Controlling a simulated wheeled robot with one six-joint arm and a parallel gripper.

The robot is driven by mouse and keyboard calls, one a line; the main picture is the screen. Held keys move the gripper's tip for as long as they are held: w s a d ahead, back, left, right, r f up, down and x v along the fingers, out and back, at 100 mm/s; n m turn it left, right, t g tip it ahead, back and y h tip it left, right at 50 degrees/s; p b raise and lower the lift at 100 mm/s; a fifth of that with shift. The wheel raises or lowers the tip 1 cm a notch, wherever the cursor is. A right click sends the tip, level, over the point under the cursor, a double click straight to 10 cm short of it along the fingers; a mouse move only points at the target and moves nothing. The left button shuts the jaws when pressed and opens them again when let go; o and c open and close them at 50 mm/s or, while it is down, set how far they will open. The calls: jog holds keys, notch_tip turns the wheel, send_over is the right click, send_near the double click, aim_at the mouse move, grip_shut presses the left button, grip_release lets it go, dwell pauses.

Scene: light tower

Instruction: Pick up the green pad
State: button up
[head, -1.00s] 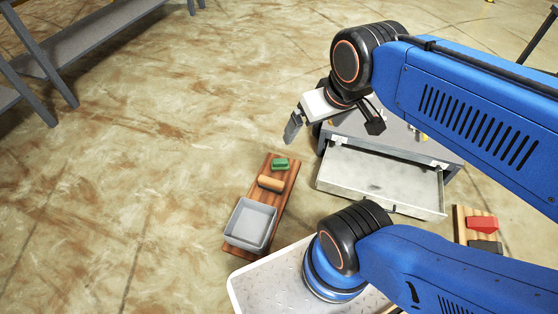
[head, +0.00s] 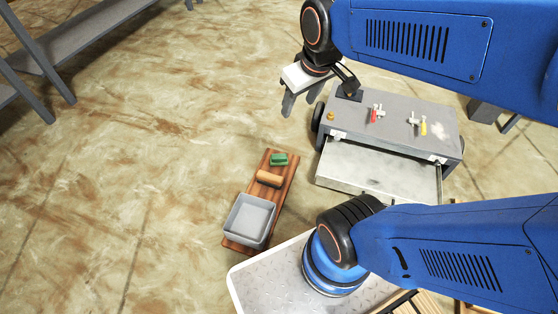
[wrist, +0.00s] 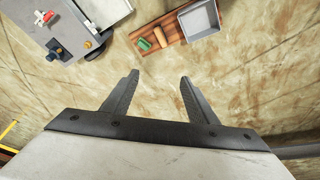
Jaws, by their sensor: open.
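The green pad (head: 279,159) lies at the far end of a wooden board (head: 285,190) in the head view. It also shows in the wrist view (wrist: 144,43), beyond my fingertips and near the board's left end. My gripper (head: 294,103) is open and empty, held in the air beyond the board's far end and apart from the pad. In the wrist view its two fingers (wrist: 158,76) are spread wide with only floor between them.
A tan block (head: 270,179) and a grey bin (head: 250,220) share the board with the pad. Right of the board stands a grey cabinet (head: 345,125) with an open drawer (head: 375,172) and small valves on top. Floor left of the board is clear.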

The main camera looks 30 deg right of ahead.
jog(key=w+d+f+n+g, duration=0.1)
jog(key=w+f+n, duration=0.15)
jog(key=w, duration=0.35)
jog(key=w+d+f+n, duration=0.1)
jog(key=w+f, duration=0.2)
jog(key=w, duration=0.3)
jog(key=n+g, duration=0.3)
jog(key=n, duration=0.5)
send_over(279, 156)
notch_tip(279, 156, down, 43)
jog(key=f, duration=1.3)
jog(key=shift+w+d, duration=0.1)
jog(key=shift+d, duration=0.3)
jog(key=shift+a+f, duration=0.2)
jog(key=shift+f, duration=1.1)
jog(key=shift+a+f, duration=0.15)
jog(key=shift+f, duration=1.1)
jog(key=c, duration=1)
jog(key=shift+r, duration=0.1)
